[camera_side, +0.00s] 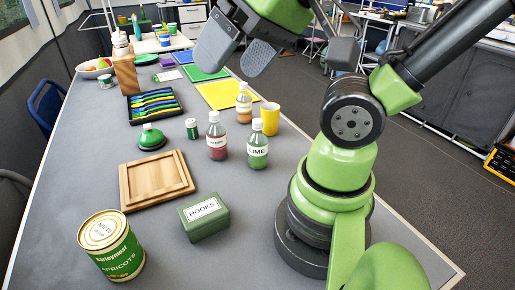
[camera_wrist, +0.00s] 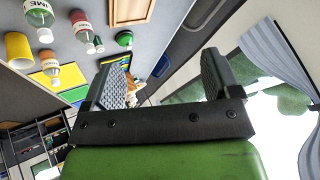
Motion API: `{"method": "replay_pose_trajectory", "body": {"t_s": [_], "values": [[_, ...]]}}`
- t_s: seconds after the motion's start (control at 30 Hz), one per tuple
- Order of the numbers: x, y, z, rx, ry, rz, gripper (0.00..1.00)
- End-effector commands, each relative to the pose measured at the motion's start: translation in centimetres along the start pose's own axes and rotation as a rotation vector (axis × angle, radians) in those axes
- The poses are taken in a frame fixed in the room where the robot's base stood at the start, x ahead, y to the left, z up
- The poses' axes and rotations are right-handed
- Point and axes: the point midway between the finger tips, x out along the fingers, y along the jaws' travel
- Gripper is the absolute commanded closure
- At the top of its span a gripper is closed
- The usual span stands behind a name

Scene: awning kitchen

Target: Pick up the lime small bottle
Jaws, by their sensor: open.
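The lime small bottle (camera_side: 257,151) stands upright on the grey table, with green contents and a white label reading "LIME". It also shows at the upper left of the wrist view (camera_wrist: 39,20), cut by the frame edge. My gripper (camera_side: 238,54) is open and empty, raised above the table in the side view, well clear of the bottle. In the wrist view its two dark, textured fingers (camera_wrist: 162,78) stand apart with nothing between them.
Close to the lime bottle are a red-filled bottle (camera_side: 217,142), an orange-filled bottle (camera_side: 244,108) and a yellow cup (camera_side: 270,118). A green hooks box (camera_side: 204,218), wooden tray (camera_side: 123,187) and apricot can (camera_side: 112,250) are nearer. Bare table lies right of the box.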

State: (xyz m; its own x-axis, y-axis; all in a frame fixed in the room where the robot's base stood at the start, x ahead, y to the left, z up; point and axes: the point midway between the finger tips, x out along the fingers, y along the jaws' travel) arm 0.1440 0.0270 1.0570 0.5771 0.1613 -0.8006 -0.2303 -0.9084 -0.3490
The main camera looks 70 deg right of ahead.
Motion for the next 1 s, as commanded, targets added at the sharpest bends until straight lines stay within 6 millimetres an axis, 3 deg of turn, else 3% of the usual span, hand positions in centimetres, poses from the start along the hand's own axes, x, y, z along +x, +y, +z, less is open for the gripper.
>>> {"method": "replay_pose_trajectory", "body": {"t_s": [0.27, 0.67, 1.0], "values": [[2.8, 2.2, -0.6, -0.194, -0.312, 0.216, 0.17], [8.7, 8.7, -2.1, -0.631, -1.054, 0.627, 0.17], [14.8, 14.0, -2.5, -0.957, -1.659, 0.912, 0.17]]}}
